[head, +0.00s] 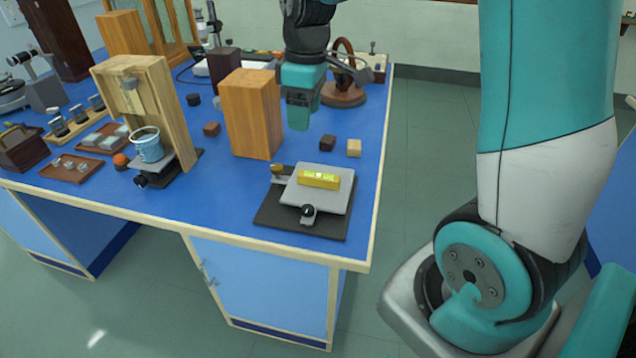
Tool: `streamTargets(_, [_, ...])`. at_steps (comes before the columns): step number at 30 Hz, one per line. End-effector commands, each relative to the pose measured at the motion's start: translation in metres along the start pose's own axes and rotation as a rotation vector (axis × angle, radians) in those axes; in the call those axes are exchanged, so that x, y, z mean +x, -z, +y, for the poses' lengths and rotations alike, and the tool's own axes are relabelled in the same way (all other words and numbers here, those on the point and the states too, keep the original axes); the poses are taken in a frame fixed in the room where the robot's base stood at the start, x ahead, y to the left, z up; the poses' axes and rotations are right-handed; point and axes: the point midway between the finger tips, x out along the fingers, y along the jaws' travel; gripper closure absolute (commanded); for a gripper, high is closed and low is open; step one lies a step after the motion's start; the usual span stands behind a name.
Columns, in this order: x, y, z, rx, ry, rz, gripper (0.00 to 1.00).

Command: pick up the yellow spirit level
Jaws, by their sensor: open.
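My gripper (298,122) is above the bench, behind the level in the picture and higher up, pointing down. It is open and apart from the level. Its fingers show only from one side, and no object is seen between them.
A tall wooden block (254,115) stands left of my gripper. Small dark (327,142) and pale (354,148) blocks lie behind the plate. A wooden stand with a glass beaker (147,145) is further left. A brown wheel-shaped instrument (344,92) stands behind. The bench front between stand and plate is clear.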

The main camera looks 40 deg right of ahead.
Motion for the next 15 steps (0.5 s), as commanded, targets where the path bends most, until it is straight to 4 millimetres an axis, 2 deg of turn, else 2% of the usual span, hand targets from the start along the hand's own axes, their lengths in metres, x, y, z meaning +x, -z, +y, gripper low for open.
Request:
streamTargets(1, [0.01, -0.004, 0.021, 0.003, -0.007, -0.021, 0.4])
streamTargets(4, [0.02, -0.011, 0.043, -0.006, -0.016, -0.047, 0.4])
streamTargets(8, [0.039, -0.014, 0.049, -0.011, -0.016, -0.057, 0.4])
streamTargets(15, [0.093, -0.018, 0.05, -0.01, -0.014, -0.057, 0.4])
